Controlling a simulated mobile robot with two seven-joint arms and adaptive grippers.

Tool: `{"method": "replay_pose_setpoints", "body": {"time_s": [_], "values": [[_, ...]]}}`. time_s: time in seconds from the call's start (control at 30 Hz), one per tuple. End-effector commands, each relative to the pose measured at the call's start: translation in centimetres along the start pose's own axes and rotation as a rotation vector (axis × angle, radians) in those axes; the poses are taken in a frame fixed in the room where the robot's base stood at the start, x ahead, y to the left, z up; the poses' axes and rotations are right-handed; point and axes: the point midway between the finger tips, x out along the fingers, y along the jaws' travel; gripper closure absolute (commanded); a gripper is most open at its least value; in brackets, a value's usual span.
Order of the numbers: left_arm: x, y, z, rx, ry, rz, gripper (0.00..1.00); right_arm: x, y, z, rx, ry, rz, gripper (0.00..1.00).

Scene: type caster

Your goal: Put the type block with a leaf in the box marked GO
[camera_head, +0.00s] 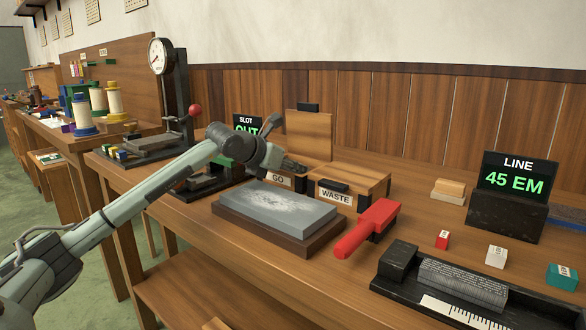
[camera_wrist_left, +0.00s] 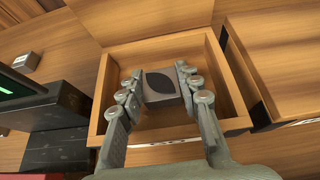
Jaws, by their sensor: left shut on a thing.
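My left gripper (camera_head: 295,166) reaches in over the wooden box marked GO (camera_head: 279,178), whose lid (camera_head: 309,136) stands open. In the left wrist view the gripper (camera_wrist_left: 157,74) is shut on a grey type block (camera_wrist_left: 160,88) with a dark leaf on its face. The block is held between the fingers, within the outline of the open box (camera_wrist_left: 104,85); its height above the floor of the box is hard to tell. In the head view the block is hidden by the gripper. My right gripper is not in view.
The box marked WASTE (camera_head: 376,187) stands to the right with its lid down. In front are a grey stone slab (camera_head: 275,208) and a red-handled tool (camera_head: 367,228). A SLOT display (camera_head: 246,123) and a dial press (camera_head: 172,90) stand left. A LINE display (camera_head: 510,195) stands right.

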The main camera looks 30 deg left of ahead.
Motion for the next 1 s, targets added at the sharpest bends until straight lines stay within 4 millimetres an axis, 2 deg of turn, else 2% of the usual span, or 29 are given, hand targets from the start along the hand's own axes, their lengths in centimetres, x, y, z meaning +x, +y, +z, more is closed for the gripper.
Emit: {"method": "replay_pose_setpoints", "body": {"time_s": [0.03,0.2,0.6,0.77,0.93,1.0], "values": [[0.0,0.0,0.0,0.000,0.000,0.000,0.64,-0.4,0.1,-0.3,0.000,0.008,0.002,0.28],[0.0,0.0,0.0,0.000,0.000,0.000,0.45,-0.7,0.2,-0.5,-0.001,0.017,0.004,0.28],[-0.3,0.0,0.3,0.001,0.000,0.000,0.45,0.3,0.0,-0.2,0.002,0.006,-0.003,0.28],[-3.2,0.1,-0.1,0.006,0.001,0.004,0.45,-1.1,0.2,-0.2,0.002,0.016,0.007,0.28],[-7.3,0.1,-0.3,0.009,0.003,0.005,0.45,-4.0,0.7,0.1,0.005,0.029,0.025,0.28],[-8.3,0.2,-0.3,0.004,0.003,0.005,0.45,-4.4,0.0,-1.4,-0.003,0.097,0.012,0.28]]}}
